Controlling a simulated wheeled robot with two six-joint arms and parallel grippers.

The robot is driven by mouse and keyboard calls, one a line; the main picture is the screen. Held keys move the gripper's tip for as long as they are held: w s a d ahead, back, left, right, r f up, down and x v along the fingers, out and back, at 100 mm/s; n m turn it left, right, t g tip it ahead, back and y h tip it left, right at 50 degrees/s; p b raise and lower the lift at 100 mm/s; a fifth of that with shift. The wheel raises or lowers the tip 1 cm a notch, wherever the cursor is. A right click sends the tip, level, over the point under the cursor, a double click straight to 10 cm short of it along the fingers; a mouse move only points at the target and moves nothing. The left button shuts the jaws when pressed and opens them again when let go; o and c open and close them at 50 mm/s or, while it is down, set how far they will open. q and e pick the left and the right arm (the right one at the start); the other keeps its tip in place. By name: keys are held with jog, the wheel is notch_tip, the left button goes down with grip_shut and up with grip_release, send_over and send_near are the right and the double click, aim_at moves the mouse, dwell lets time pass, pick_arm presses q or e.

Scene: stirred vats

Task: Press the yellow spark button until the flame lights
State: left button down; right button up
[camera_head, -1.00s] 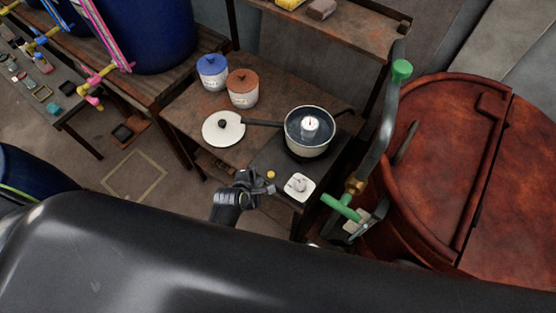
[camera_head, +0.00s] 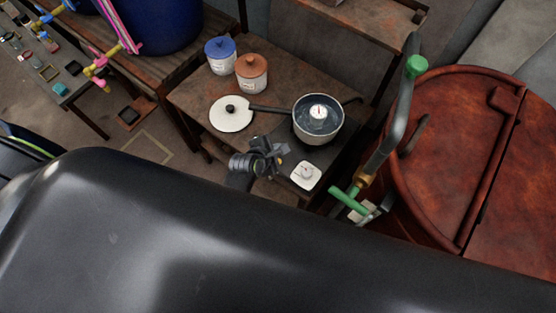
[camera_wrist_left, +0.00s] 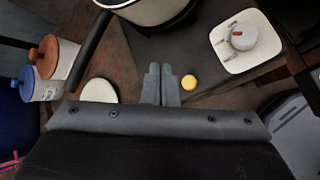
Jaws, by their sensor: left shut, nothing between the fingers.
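The yellow spark button (camera_wrist_left: 189,82) shows in the left wrist view, just right of my left gripper's fingertips, on the dark stove top. In the head view it is hidden behind my gripper. My left gripper (camera_head: 279,151) is shut and empty; its closed fingers (camera_wrist_left: 161,84) stand beside the button in the wrist view. I cannot tell whether they touch it. The burner knob (camera_head: 306,174) sits on a white plate to the right, also in the wrist view (camera_wrist_left: 241,38). A pot (camera_head: 318,119) of liquid with a white gauge stands on the stove. No flame is visible.
A white lid (camera_head: 231,115) lies left of the pot, whose handle reaches over it. A blue-lidded jar (camera_head: 220,56) and a brown-lidded jar (camera_head: 252,73) stand behind. A green-handled valve (camera_head: 349,200) and a large rust-red vat (camera_head: 460,160) are close on the right.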

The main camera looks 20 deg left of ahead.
pick_arm(q)
notch_tip(320, 180, down, 5)
jog(key=b, duration=0.4)
jog(key=shift+f+b, duration=0.65)
jog(key=shift+f, duration=0.4)
jog(key=shift+f, duration=0.1)
dwell(0.9)
jog(key=shift+f, duration=0.35)
jog(key=shift+f+b, duration=0.35)
jog(key=shift+f, duration=0.1)
dwell(0.6)
dwell(0.3)
jog(key=shift+r+p, duration=0.9)
jog(key=shift+p, duration=0.15)
